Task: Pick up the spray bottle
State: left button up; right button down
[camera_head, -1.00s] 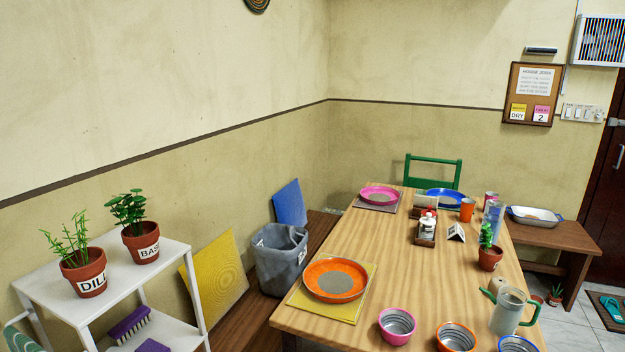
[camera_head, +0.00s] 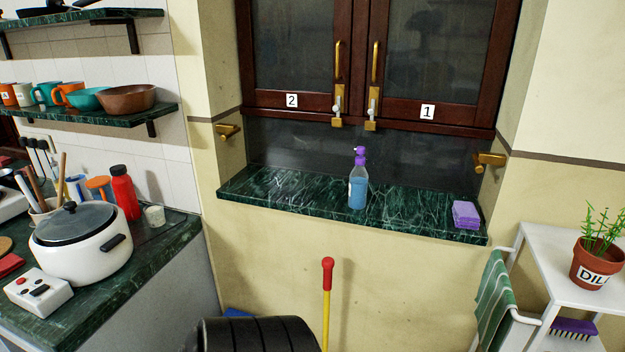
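The spray bottle (camera_head: 358,187) stands upright on the green marble ledge below the cabinet. It is clear with blue liquid, a pale label on its left side and a purple spray head. Nothing touches it. Neither of my grippers shows in the head view.
The green marble ledge (camera_head: 290,192) also holds purple sponges (camera_head: 466,214) at its right end. A stick with a red grip (camera_head: 327,290) stands in front of the wall. A counter with a white pot (camera_head: 80,245) is at left. A white shelf (camera_head: 550,260) with a potted dill (camera_head: 597,262) is at right.

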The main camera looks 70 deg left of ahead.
aim_at(358, 177)
jog(key=u, duration=2)
